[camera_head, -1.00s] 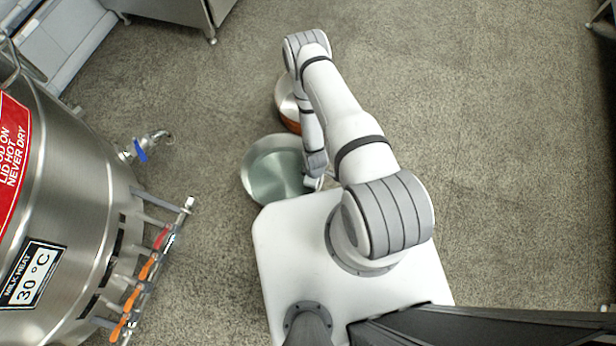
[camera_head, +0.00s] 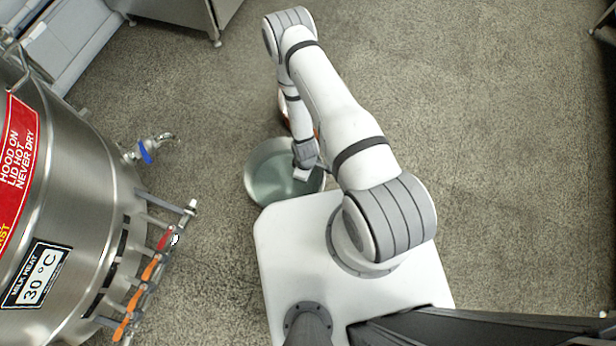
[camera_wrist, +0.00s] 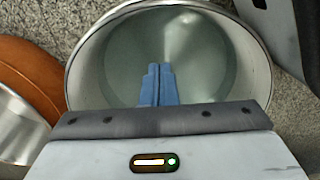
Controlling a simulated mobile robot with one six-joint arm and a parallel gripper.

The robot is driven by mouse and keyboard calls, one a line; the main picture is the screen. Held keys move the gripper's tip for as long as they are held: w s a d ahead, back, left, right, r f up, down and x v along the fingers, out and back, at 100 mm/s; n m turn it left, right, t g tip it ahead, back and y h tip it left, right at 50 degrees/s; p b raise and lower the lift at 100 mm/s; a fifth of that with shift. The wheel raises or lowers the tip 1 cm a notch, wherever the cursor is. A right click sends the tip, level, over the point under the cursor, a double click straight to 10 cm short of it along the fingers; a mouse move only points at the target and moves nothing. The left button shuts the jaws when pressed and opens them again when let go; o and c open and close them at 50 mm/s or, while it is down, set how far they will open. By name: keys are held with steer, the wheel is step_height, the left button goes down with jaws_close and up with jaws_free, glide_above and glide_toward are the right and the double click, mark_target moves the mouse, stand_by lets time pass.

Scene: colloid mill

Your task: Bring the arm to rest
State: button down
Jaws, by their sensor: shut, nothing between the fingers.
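My gripper (camera_wrist: 158,72) shows in the wrist view with its two blue fingers closed together and nothing between them. It points toward a round metal pan (camera_wrist: 85,60) with a pale, greenish-grey inside, and the fingertips overlap the pan's inside in the picture. How far above the pan they are I cannot tell. In the head view my arm (camera_head: 330,100) reaches forward and folds back, with its end over the right part of the pan (camera_head: 262,180). The fingers are hard to make out there.
A copper-coloured pan (camera_wrist: 25,75) stands beside the metal pan, mostly hidden behind my arm in the head view. A steel vat (camera_head: 80,190) with a blue-handled tap (camera_head: 146,151) and orange-handled valves (camera_head: 137,297) stands at left. The floor (camera_head: 500,150) at right is clear.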

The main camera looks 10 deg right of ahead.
step_height(320, 180, up, 2)
steer(key=shift+r, duration=0.15)
steer(key=shift+w+r, duration=0.1)
steer(key=w+d+r+m+p, duration=0.15)
steer(key=w+r+p, duration=0.25)
steer(key=r, duration=1.1)
steer(key=w+r+m+t+p, duration=0.1)
steer(key=w+r+m+p, duration=0.15)
steer(key=r, duration=1.25)
steer(key=w+r+m+p, duration=0.1)
steer(key=w+r+p, duration=0.35)
steer(key=r, duration=1.05)
steer(key=s+d+r+m+t+p, duration=0.1)
steer(key=s+r+m+p, duration=0.2)
steer(key=r, duration=0.9)
steer(key=s+d+r+p, duration=0.2)
steer(key=s+r+p, duration=0.15)
steer(key=r, duration=0.85)
steer(key=s+d+r+m+p, duration=0.1)
steer(key=s+r+m+p, duration=0.2)
steer(key=s+r, duration=0.9)
steer(key=shift+s+r+m+t+p, duration=0.2)
steer(key=shift+r+m+t+p, duration=0.1)
steer(key=shift+r+p, duration=0.65)
